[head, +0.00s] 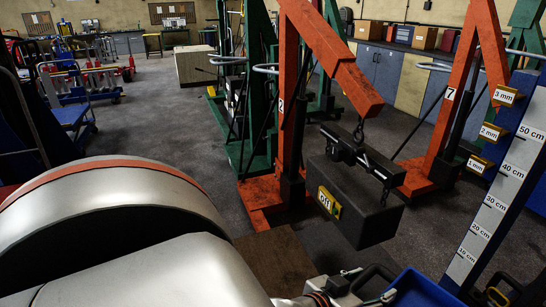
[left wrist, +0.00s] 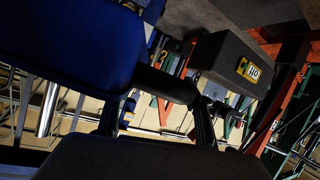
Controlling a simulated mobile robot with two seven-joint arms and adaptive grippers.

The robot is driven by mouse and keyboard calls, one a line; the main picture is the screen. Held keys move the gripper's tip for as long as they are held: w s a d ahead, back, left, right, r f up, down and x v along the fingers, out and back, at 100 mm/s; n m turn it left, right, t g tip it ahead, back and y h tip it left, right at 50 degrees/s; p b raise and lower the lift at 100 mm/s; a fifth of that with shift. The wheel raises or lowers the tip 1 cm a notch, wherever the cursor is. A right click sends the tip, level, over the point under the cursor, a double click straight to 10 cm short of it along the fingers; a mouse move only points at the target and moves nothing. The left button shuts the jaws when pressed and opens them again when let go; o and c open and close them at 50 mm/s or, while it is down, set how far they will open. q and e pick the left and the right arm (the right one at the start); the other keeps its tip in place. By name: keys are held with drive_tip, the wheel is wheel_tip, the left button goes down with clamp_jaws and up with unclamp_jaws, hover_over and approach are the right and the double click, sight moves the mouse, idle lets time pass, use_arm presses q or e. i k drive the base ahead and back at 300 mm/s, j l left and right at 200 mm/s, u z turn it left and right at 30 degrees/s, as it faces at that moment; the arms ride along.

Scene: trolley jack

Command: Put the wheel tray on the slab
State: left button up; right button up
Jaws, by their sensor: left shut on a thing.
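The dark grey slab (head: 355,200) hangs from the hook of an orange crane, under a black lifting beam (head: 355,155). A yellow "Off" label is on its side. The slab also shows, upside down, in the left wrist view (left wrist: 225,65). The blue wheel tray (head: 418,290) is at the bottom edge of the head view, in front of and below the slab, partly cut off. Its blue side fills the upper left of the left wrist view (left wrist: 70,40). My left gripper (head: 362,284) is shut on the tray, apart from the slab. The exact grip is hard to see.
Orange crane legs (head: 265,195) and another orange crane (head: 455,110) stand behind. A blue post with a centimetre scale (head: 495,200) rises at the right. A brown plate (head: 275,260) lies on the floor. Green frames stand behind; open floor lies at the middle left.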

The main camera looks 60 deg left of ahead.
sight(272, 274)
drive_tip(key=k+j+u, duration=0.1)
drive_tip(key=k+j, duration=0.35)
drive_tip(key=j, duration=0.15)
drive_tip(key=k+j+u, duration=0.1)
drive_tip(key=j, duration=0.7)
drive_tip(key=i+j, duration=0.1)
drive_tip(key=j, duration=0.25)
drive_tip(key=i+j, duration=0.1)
drive_tip(key=j, duration=0.25)
drive_tip(key=i+j+u, duration=0.1)
drive_tip(key=j, duration=0.25)
drive_tip(key=i+j, duration=0.1)
drive_tip(key=j, duration=0.25)
drive_tip(key=i+j, duration=0.1)
drive_tip(key=j, duration=0.25)
drive_tip(key=u, duration=0.05)
